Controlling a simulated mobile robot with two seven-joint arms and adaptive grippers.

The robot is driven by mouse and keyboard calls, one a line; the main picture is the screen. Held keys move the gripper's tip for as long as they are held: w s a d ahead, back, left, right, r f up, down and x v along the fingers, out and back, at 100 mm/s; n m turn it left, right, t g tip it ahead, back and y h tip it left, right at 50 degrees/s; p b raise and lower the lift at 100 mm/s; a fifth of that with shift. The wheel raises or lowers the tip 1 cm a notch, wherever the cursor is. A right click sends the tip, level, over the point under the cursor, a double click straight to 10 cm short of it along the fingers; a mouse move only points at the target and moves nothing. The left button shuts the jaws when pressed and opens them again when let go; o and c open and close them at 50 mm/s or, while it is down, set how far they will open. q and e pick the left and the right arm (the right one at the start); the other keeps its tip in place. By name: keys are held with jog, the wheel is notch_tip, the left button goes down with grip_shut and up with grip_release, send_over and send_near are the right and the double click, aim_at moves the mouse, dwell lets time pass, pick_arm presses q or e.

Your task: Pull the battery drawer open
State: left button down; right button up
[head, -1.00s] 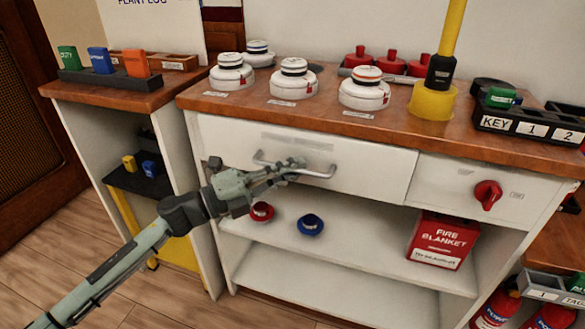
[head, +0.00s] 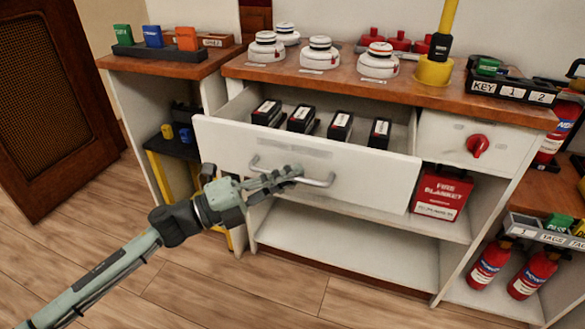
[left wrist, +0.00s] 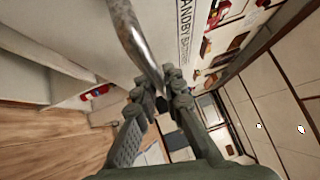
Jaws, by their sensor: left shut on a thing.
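The white battery drawer (head: 340,166) is pulled well out of the cabinet in the head view. Several black batteries with white and red labels (head: 302,119) stand inside it. A grey metal bar handle (head: 318,182) runs across its front. In the left wrist view the handle (left wrist: 136,38) runs down to the fingers of the gripper (left wrist: 158,100). The fingers hide part of the handle. My right gripper is not in view.
White smoke detectors (head: 320,54) and a yellow post base (head: 433,71) stand on the wooden top. A smaller drawer with a red knob (head: 478,145) is to the right. A fire blanket box (head: 440,193) sits on the shelf below. The floor (head: 200,290) in front is clear.

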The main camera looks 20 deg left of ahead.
pick_arm(q)
jog(key=shift+s, duration=0.75)
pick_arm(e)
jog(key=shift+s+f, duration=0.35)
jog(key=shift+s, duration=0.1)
pick_arm(q)
jog(key=c, duration=1.6)
grip_release()
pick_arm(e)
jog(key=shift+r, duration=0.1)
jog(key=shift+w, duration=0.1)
pick_arm(q)
jog(key=shift+s+a, duration=0.15)
jog(key=shift+a, duration=0.05)
jog(key=v, duration=1.1)
jog(key=shift+s+a, duration=0.2)
